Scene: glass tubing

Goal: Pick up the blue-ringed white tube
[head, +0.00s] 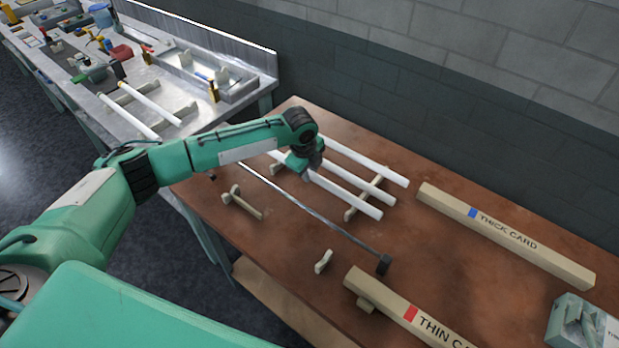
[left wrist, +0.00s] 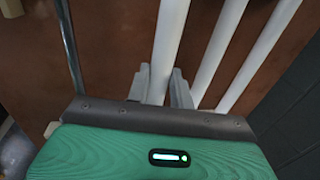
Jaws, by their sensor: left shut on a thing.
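Three long white tubes lie side by side on low cream rests on the brown table: the near tube (head: 345,196), the middle tube (head: 372,186) and the far tube (head: 365,160). My left gripper (head: 304,170) is over the near tube. In the left wrist view its fingers (left wrist: 161,88) stand on either side of the near tube (left wrist: 171,35) and are shut on it. The middle tube (left wrist: 214,55) and far tube (left wrist: 262,55) run beside it, apart from the fingers. I see no blue ring on these tubes; my gripper and arm hide parts of them.
A thin rod (head: 310,212) with a dark block at its end lies nearer. Blocks marked THICK CARD (head: 500,232) and THIN CARD (head: 380,295) lie to the right. A grey-green box (head: 560,320) sits at the right edge. A metal bench (head: 165,85) with more tubes stands behind left.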

